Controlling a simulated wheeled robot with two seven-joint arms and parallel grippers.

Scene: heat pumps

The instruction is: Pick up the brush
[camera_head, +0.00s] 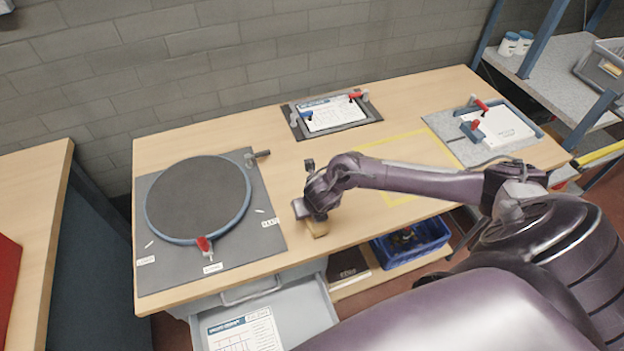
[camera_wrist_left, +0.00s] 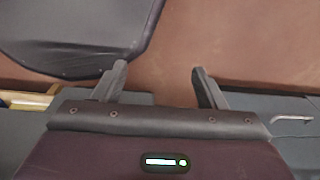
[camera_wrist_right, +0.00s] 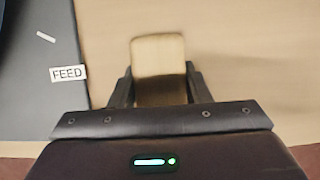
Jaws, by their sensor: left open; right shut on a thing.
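The brush (camera_head: 318,228) shows in the head view as a small tan wooden block at the front middle of the workbench. It also shows in the right wrist view (camera_wrist_right: 158,55) as a pale wooden block with rounded corners. My right gripper (camera_head: 315,217) is shut on it, with one finger on each side in the right wrist view (camera_wrist_right: 159,88). Whether the brush touches the benchtop, I cannot tell. Its underside is hidden. My left gripper (camera_wrist_left: 160,70) is open and empty over reddish floor in the left wrist view; it is out of the head view.
A grey board with a round dark disc (camera_head: 198,198) lies left of the brush. Clamped sheets (camera_head: 330,115) (camera_head: 497,127) lie at the back and right. Below are an open drawer (camera_head: 310,310) and a blue bin (camera_head: 430,243). Bare benchtop (camera_head: 250,130) lies behind the disc.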

